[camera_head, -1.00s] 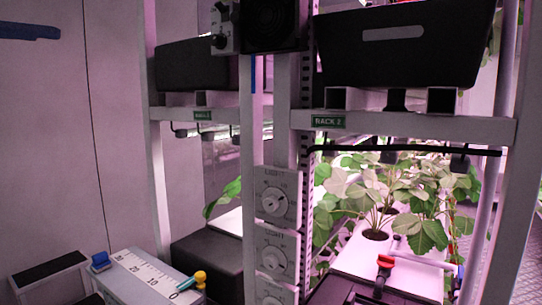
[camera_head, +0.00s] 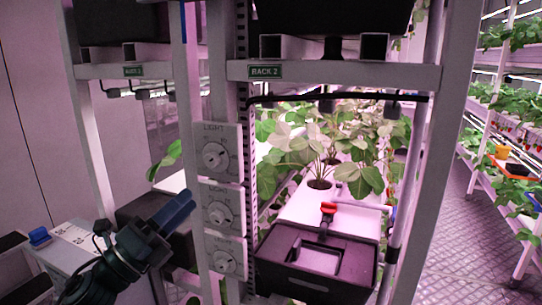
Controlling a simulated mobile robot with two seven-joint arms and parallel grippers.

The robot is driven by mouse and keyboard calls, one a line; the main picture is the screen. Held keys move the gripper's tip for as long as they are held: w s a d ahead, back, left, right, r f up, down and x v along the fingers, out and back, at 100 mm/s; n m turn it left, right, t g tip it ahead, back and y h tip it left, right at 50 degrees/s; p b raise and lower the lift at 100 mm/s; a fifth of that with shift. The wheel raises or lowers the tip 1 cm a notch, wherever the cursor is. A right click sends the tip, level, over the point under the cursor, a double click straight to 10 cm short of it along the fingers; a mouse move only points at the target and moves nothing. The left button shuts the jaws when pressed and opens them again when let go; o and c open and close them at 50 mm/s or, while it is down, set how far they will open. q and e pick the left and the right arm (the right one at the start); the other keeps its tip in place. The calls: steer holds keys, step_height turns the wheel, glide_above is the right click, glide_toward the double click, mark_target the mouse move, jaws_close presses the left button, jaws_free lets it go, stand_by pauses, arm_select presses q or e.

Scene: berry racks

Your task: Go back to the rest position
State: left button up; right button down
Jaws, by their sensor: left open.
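My left gripper (camera_head: 178,207) is in the lower left of the head view, on a dark arm that comes in from the bottom left. Its blue fingers point up and to the right, and they are open with nothing seen between them. It shows in front of the gap left of the light dials (camera_head: 221,207). My right gripper is not in view.
Rack 2 (camera_head: 330,73) stands in the centre with strawberry plants (camera_head: 320,150) on a white shelf. A white bench (camera_head: 75,247) is at lower left. An aisle floor (camera_head: 450,235) is clear at right.

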arm_select(q)
steer(key=s+f+n+y, duration=0.4)
steer(key=f+n+y, duration=0.2)
steer(key=f+n, duration=0.6)
steer(key=s+f+n+y, duration=0.3)
steer(key=f+n+y, duration=0.2)
steer(key=f+n, duration=0.7)
steer(key=s+d+f+n+g+y, duration=0.1)
steer(key=s+f+n+g, duration=0.5)
steer(key=s+f, duration=0.9)
steer(key=shift+f+n+y, duration=0.4)
steer(key=shift+f+y, duration=0.1)
steer(key=shift+f, duration=0.05)
